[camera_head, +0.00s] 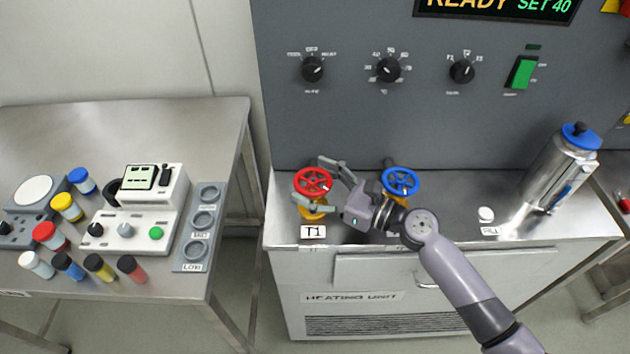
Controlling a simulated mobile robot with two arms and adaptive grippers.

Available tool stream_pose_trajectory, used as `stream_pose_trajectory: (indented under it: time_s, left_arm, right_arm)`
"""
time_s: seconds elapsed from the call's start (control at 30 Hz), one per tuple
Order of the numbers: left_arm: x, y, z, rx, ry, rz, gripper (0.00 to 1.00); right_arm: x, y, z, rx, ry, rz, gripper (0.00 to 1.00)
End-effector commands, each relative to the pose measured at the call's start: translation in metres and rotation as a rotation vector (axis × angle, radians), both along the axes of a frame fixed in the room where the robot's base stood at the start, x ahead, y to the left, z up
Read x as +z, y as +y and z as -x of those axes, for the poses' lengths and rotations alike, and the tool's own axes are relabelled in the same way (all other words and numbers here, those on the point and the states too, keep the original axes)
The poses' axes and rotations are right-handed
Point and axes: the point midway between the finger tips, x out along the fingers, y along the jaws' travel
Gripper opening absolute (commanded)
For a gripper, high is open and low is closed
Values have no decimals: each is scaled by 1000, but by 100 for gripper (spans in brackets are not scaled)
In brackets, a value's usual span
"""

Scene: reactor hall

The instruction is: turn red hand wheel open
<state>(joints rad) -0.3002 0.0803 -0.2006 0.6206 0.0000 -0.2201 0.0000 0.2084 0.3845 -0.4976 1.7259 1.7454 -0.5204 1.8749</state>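The red hand wheel (313,181) sits on a yellow valve body above the T1 label, at the left end of the heating unit's steel top. My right gripper (309,180) reaches in from the right with its fingers spread. One finger passes by the far side of the red wheel and the other by its near side, so the wheel lies between them. I cannot tell whether either finger touches the rim. My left gripper is not in view.
A blue hand wheel (401,181) stands close behind my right wrist. A steel flask (561,165) with a blue lid and a small white cap (486,214) are at the right. The grey control panel (430,120) rises behind. A side table (225,125) with jars stands left.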

Motion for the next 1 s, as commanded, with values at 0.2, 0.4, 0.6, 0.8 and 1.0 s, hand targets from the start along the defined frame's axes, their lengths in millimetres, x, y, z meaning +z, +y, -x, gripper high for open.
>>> stream_pose_trajectory:
  time_s: [0.2, 0.4, 0.6, 0.8, 1.0]
  left_arm:
    - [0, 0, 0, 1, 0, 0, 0]
    - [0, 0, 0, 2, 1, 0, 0]
    - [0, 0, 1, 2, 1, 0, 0]
    - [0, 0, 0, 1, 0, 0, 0]
    - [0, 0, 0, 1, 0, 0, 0]
  right_arm:
    - [1, 0, 0, -1, -1, 0, 86]
    - [1, 0, 0, -1, -2, -1, 86]
    - [0, -15, 8, -2, 0, 1, 86]
    - [0, -44, 27, -1, 0, 1, 86]
    - [0, -62, 38, -1, 0, 0, 86]
